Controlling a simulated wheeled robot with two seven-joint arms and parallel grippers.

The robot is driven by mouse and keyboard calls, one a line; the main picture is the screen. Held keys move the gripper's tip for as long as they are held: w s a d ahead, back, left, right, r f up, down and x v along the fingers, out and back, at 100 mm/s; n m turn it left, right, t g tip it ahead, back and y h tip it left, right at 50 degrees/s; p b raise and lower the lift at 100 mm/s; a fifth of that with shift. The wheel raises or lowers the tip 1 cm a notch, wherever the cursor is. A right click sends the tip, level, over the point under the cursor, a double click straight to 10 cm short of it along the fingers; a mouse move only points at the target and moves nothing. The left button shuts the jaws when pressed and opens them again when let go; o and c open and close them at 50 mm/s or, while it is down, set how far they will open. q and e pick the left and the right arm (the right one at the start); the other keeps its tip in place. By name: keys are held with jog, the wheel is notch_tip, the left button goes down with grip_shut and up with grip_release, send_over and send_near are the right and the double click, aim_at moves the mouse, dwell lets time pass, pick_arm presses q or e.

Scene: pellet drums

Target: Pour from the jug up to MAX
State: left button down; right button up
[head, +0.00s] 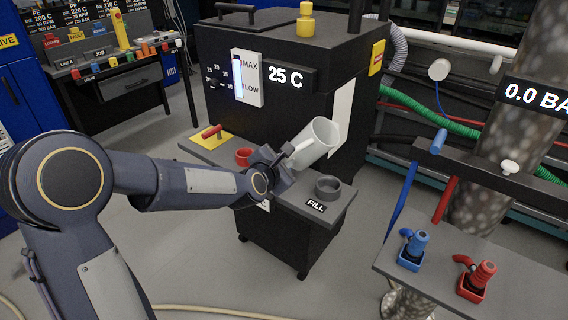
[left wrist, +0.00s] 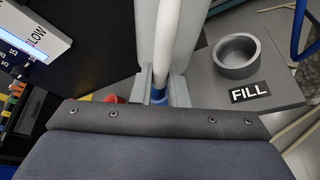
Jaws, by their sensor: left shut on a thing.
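A white jug (head: 320,138) is held above the shelf on the front of the black machine, tilted, with its mouth toward the upper right. My left gripper (head: 284,160) is shut on its handle, which shows as a white bar (left wrist: 167,40) between the fingers in the left wrist view. The grey round fill port (head: 327,188), marked FILL, is below and right of the jug, apart from it; it also shows in the left wrist view (left wrist: 237,55). The level gauge (head: 247,78) bears MAX and LOW; I cannot tell its level. No stream shows. My right gripper is out of view.
A red round fitting (head: 243,157) and a red-handled lever (head: 211,132) on a yellow plate are on the shelf. A grey table (head: 520,290) at right front carries blue and red valves (head: 477,277). Floor is open between the shelf and that table.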

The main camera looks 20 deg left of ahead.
pick_arm(q)
jog(key=shift+d+r+n+t, duration=0.15)
jog(key=shift+r+n+t, duration=0.15)
jog(key=shift+n, duration=0.3)
jog(key=shift+s+d+n+p, duration=0.1)
jog(key=shift+d+n+p, duration=0.1)
jog(key=shift+n+p, duration=0.15)
jog(key=d+n+b, duration=0.1)
jog(key=b, duration=0.1)
jog(key=d+f+n+g+h+b, duration=0.1)
jog(key=b, duration=0.1)
jog(key=s+d+n+h+b, duration=0.1)
jog(key=b, duration=0.1)
jog(key=shift+f+n+g, duration=0.25)
jog(key=shift+g, duration=0.05)
jog(key=shift+s, duration=0.1)
